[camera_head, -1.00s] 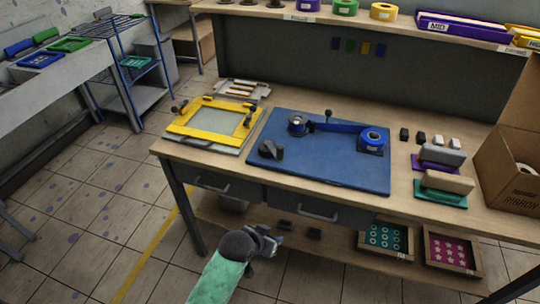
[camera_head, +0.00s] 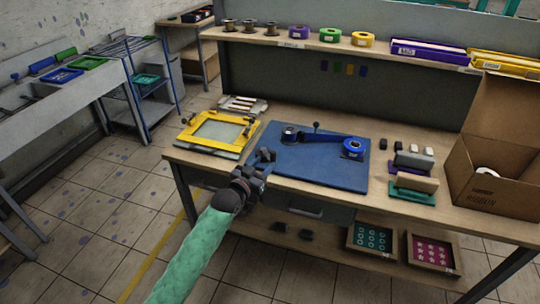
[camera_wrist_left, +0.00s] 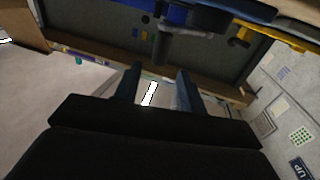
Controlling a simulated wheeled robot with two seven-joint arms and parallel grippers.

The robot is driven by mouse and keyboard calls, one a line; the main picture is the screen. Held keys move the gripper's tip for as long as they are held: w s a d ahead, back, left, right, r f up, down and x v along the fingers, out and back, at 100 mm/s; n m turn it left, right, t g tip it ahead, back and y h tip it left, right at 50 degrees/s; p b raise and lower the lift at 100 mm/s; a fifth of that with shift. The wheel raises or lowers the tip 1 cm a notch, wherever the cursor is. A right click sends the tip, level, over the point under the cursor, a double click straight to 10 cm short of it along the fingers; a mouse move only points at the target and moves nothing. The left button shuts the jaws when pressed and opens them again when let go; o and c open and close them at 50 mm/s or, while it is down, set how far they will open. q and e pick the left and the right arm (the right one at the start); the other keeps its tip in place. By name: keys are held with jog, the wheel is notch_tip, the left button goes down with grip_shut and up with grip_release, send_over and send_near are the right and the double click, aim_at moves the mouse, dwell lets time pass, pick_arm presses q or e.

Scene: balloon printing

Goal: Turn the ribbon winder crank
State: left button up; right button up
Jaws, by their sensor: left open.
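The ribbon winder stands on a blue board (camera_head: 318,168) on the workbench. A black-and-silver hub (camera_head: 290,134) is at its left, a thin dark post (camera_head: 316,127) is upright behind, and a blue ribbon band runs right to a blue spool (camera_head: 354,147). My left gripper (camera_head: 264,158) is at the board's front-left corner and hides the black knob there. In the left wrist view my open, empty fingers (camera_wrist_left: 157,88) point toward a dark cylinder (camera_wrist_left: 165,48) in front of the blue board; I cannot tell if they touch it. My right gripper is not in view.
A yellow printing frame (camera_head: 217,132) lies left of the board. Small blocks, a squeegee-like piece (camera_head: 414,184) and an open cardboard box (camera_head: 492,185) are at the right. A shelf (camera_head: 300,43) with spools runs along the back.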

aim_at(272, 155)
pick_arm(q)
jog(key=p+x, duration=0.2)
jog(key=x, duration=0.3)
jog(key=shift+w+d+r, duration=0.1)
jog(key=shift+w+r, duration=0.05)
jog(key=shift+w, duration=0.05)
jog(key=shift+x, duration=0.8)
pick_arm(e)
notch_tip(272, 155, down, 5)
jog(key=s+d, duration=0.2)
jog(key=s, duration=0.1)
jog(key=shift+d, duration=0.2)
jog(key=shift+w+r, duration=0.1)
pick_arm(q)
grip_shut()
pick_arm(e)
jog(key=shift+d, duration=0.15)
